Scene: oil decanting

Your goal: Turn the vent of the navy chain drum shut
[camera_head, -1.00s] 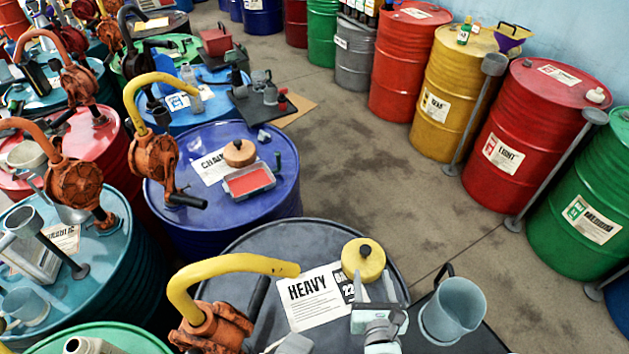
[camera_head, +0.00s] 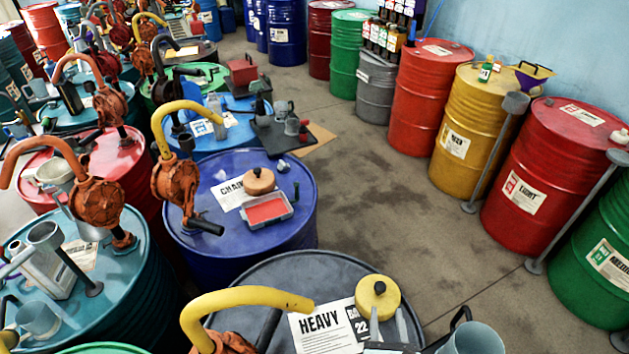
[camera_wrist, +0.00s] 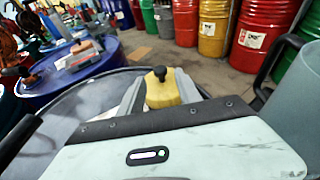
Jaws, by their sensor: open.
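The navy chain drum (camera_head: 222,245) stands at the centre left in the head view, with a "CHAIN" label on its lid. Its vent looks like a tan round cap (camera_head: 259,183) with a dark knob, near the middle of the lid; whether it is open or shut I cannot tell. The drum also shows at upper left in the wrist view (camera_wrist: 100,72). My gripper (camera_head: 387,320) is open at the bottom of the head view, over the grey "HEAVY" drum (camera_head: 270,270) and well short of the chain drum.
A clear tray with red contents (camera_head: 266,210) lies beside the tan cap. An orange hand pump with a yellow spout (camera_head: 175,180) rises at the chain drum's left. A grey jug (camera_head: 475,340) is right of my gripper. Open floor (camera_head: 390,200) lies to the right.

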